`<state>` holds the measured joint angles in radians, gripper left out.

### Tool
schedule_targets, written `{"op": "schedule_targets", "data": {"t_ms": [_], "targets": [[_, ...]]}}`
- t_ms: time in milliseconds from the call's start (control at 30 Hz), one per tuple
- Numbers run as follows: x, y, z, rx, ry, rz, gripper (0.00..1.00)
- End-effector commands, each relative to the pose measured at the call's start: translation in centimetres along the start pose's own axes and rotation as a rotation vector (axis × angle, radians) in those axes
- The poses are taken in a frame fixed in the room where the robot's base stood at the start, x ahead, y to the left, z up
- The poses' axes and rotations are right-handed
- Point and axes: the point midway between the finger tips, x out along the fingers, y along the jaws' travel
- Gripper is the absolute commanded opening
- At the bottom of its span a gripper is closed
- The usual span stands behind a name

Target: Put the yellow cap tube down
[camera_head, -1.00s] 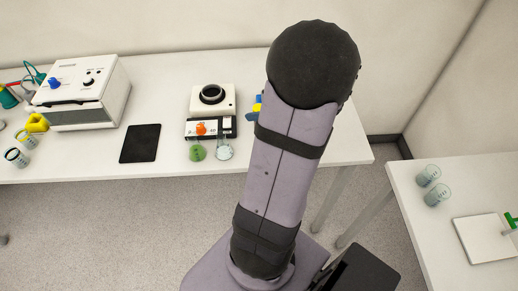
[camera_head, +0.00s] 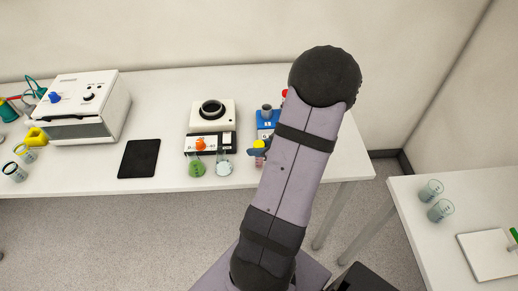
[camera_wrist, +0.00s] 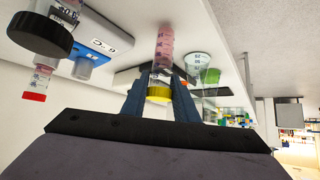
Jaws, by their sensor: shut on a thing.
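The yellow cap tube shows in the wrist view as a clear tube (camera_wrist: 165,45) with pinkish contents and a yellow cap (camera_wrist: 159,94). My gripper (camera_wrist: 163,76) is shut on it at the cap end, a blue finger on each side. In the head view the yellow cap (camera_head: 259,144) shows beside my gripper (camera_head: 257,152), in front of a blue device (camera_head: 266,118) near the table's front edge. My arm hides part of this area. I cannot tell whether the tube's lower end touches anything.
A green beaker (camera_head: 197,169) and a clear beaker (camera_head: 223,168) stand left of my gripper, before a white device (camera_head: 213,111) with a black ring. A red cap (camera_head: 285,94) shows behind my arm. A black pad (camera_head: 139,158) lies further left. A second table (camera_head: 480,190) stands right.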

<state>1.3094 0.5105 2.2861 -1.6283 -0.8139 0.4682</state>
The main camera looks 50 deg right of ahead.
Motion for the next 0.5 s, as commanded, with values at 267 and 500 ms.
{"op": "schedule_targets", "data": {"t_ms": [267,500], "targets": [[0.42,0.04,0.47,-0.001,0.0,0.001,0.0],[0.67,0.02,0.76,-0.001,0.0,0.001,0.0]]}}
